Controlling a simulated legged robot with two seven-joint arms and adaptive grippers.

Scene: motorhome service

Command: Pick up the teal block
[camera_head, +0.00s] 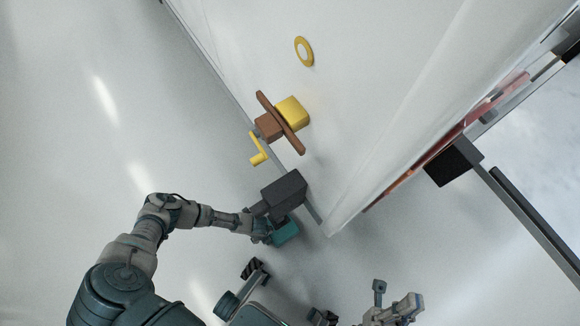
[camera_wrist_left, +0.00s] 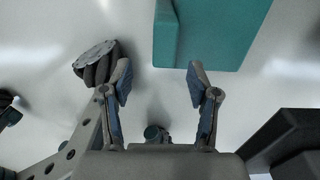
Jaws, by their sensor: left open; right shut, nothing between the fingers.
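The teal block (camera_head: 287,233) is at the lower centre of the head view, beside the end of my left arm. My left gripper (camera_head: 266,233) is at its left side and partly hidden by it and the dark part above. In the left wrist view, the teal block (camera_wrist_left: 215,30) fills the top centre, beyond the fingertips and offset to the right. My left gripper (camera_wrist_left: 158,78) is open there, with nothing between its fingers. My right gripper (camera_head: 412,305) is shut and empty at the lower right of the head view, away from the block.
A dark grey box-like part (camera_head: 284,190) stands just above the teal block. A black block (camera_head: 453,160) with rails is at right. Floor at left is clear.

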